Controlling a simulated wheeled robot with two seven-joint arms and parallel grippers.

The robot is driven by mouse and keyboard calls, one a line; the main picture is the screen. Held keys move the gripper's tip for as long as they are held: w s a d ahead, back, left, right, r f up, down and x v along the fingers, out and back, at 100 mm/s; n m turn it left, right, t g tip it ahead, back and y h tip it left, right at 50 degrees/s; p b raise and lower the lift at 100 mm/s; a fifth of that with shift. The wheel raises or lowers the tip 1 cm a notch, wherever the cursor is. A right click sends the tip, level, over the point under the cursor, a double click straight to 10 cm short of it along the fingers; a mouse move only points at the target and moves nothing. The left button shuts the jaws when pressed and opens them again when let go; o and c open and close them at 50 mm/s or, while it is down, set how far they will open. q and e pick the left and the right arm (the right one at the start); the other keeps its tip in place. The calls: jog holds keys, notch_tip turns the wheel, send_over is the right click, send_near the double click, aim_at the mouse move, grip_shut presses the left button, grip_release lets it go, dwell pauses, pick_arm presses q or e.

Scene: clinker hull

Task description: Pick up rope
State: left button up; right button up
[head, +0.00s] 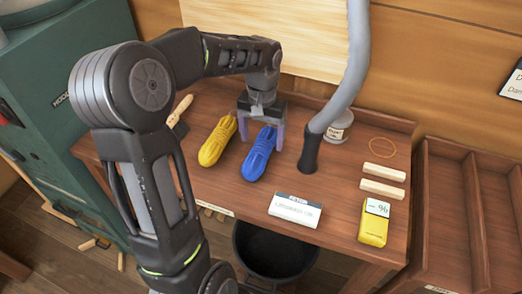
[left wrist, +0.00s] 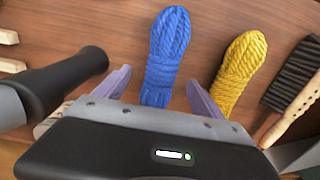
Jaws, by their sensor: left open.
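Two bundles of rope lie side by side on the wooden bench. The blue rope (head: 259,156) is on the right in the head view, and the yellow rope (head: 217,141) is to its left. My left gripper (head: 261,136) is open above the far end of the blue rope, with its fingers on either side of that end. In the left wrist view, the blue rope (left wrist: 168,50) runs between the two fingers (left wrist: 160,92), and the yellow rope (left wrist: 238,72) lies outside the right finger. Whether the fingers touch the blue rope is not clear. My right gripper is not in view.
A grey hose with a black nozzle (head: 309,152) stands close right of the blue rope. A brush (left wrist: 295,75) lies beyond the yellow rope. A jar (head: 341,125), wooden blocks (head: 382,188), a yellow meter (head: 373,224) and a label sign (head: 295,210) are on the bench.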

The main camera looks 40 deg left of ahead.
aim_at(261, 144)
pick_arm(q)
jog(key=shift+f, duration=0.1)
notch_tip(261, 144, down, 5)
jog(key=shift+s+p, duration=0.15)
jog(key=shift+p, duration=0.4)
jog(key=c, duration=1.7)
notch_tip(261, 144, up, 10)
jog(key=shift+r+b, duration=0.1)
jog(key=shift+b, duration=0.4)
